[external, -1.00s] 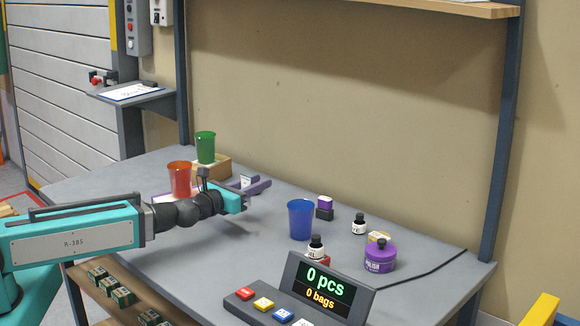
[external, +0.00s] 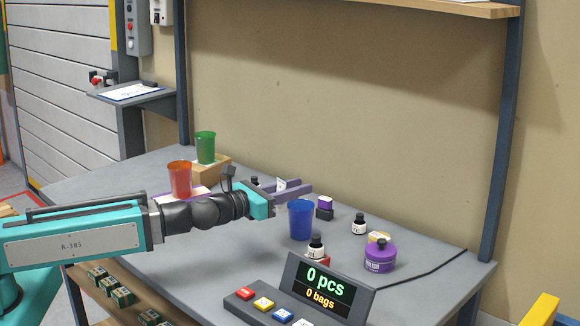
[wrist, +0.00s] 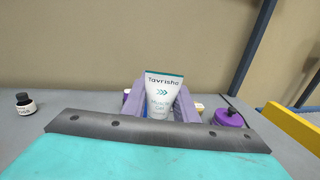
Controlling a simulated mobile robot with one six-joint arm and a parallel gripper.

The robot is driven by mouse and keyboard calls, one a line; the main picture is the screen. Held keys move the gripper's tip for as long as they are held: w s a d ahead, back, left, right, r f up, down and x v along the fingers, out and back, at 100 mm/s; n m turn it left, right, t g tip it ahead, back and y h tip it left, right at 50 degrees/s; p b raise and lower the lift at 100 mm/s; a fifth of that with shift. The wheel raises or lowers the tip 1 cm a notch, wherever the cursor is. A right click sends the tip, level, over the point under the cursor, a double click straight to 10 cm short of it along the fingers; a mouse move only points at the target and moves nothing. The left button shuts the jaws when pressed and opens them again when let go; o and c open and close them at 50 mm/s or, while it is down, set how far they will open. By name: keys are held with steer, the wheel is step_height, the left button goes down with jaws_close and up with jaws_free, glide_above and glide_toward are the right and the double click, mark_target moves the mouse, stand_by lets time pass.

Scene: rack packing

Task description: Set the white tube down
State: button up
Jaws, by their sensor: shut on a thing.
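The white tube (wrist: 163,92) with teal print stands upright between the purple fingers of my gripper (wrist: 160,110) in the wrist view. In the external view my gripper (external: 290,189) is shut on the tube (external: 281,184), of which only a small white part shows. The gripper is above the table, close to the blue cup (external: 300,222) in the picture. The tube's lower end is hidden by the gripper, so its clearance from the table cannot be told.
An orange cup (external: 180,180) and a green cup (external: 205,148) stand at the left. Black-capped bottles (external: 359,226), a purple polish jar (external: 380,257) and a counter display (external: 322,287) are to the right. Bare table (external: 215,265) lies in front of the arm.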

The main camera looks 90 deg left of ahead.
steer(key=w+d+r+m+t+h, duration=0.15)
steer(key=d+r+h, duration=0.45)
steer(key=d, duration=1)
steer(key=d+r+m+t+h, duration=0.1)
steer(key=d+r+m, duration=0.2)
steer(key=d+r, duration=1)
steer(key=w+d+r+m+t+h, duration=0.1)
steer(key=d+r+m+h, duration=0.3)
steer(key=d, duration=1.5)
steer(key=s+d+r+m+g+h, duration=0.1)
steer(key=s+d+r+h, duration=0.1)
steer(key=s+d+r, duration=0.5)
steer(key=s+d+r+m+h, duration=0.1)
steer(key=s+d+r+h, duration=0.15)
steer(key=s+d, duration=0.55)
steer(key=s+d+r+m+g+h, duration=0.15)
steer(key=s+d+r, duration=0.35)
steer(key=d, duration=0.5)
steer(key=s+d+m+g+h, duration=0.2)
steer(key=s+d+h, duration=0.2)
steer(key=s+d, duration=0.5)
steer(key=shift+s+f+m, duration=0.3)
steer(key=shift+s+f, duration=0.15)
steer(key=shift+s, duration=0.05)
